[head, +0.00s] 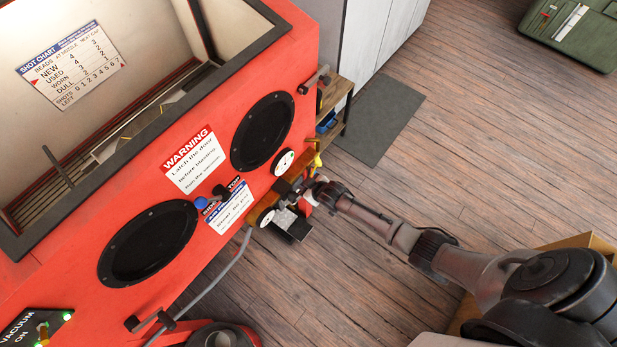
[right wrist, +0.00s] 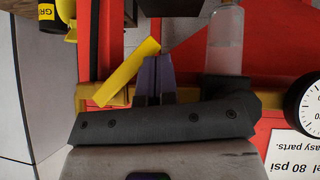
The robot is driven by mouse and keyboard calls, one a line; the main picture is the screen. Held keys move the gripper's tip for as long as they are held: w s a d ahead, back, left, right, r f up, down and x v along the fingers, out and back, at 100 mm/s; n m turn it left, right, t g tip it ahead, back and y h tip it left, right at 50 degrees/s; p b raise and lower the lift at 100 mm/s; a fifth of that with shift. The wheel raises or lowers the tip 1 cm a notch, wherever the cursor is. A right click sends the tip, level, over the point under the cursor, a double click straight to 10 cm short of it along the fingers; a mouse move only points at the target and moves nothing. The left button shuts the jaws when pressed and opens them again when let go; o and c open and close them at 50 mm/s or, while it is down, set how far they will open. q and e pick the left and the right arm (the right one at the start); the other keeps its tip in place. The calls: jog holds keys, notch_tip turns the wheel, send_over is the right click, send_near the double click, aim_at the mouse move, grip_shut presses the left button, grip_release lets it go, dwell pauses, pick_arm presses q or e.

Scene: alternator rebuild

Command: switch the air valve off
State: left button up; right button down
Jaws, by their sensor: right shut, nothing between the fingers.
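The air valve's yellow lever (head: 317,160) is at the right end of a brass-coloured air line on the front of the red cabinet. In the right wrist view the yellow lever (right wrist: 127,72) lies slanted across the brass line (right wrist: 97,101). My right gripper (head: 300,187) is at the air line, close by the lever. In the right wrist view its dark fingers (right wrist: 154,68) are together and empty, right beside the lever's upper end; I cannot tell if they touch it. My left gripper is not in view.
The red cabinet (head: 215,115) has two black arm ports. Gauges (head: 284,162) flank the air line, and a clear filter bowl (right wrist: 225,42) is right of my fingers in the wrist view. A wooden shelf (head: 336,92) stands beyond the cabinet.

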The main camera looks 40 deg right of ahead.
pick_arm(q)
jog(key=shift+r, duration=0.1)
pick_arm(e)
jog(key=shift+s+r, duration=0.1)
pick_arm(q)
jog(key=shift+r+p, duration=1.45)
jog(key=shift+p, duration=0.1)
pick_arm(e)
jog(key=v, duration=1.3)
jog(key=shift+s+r, duration=0.2)
jog(key=shift+r, duration=0.05)
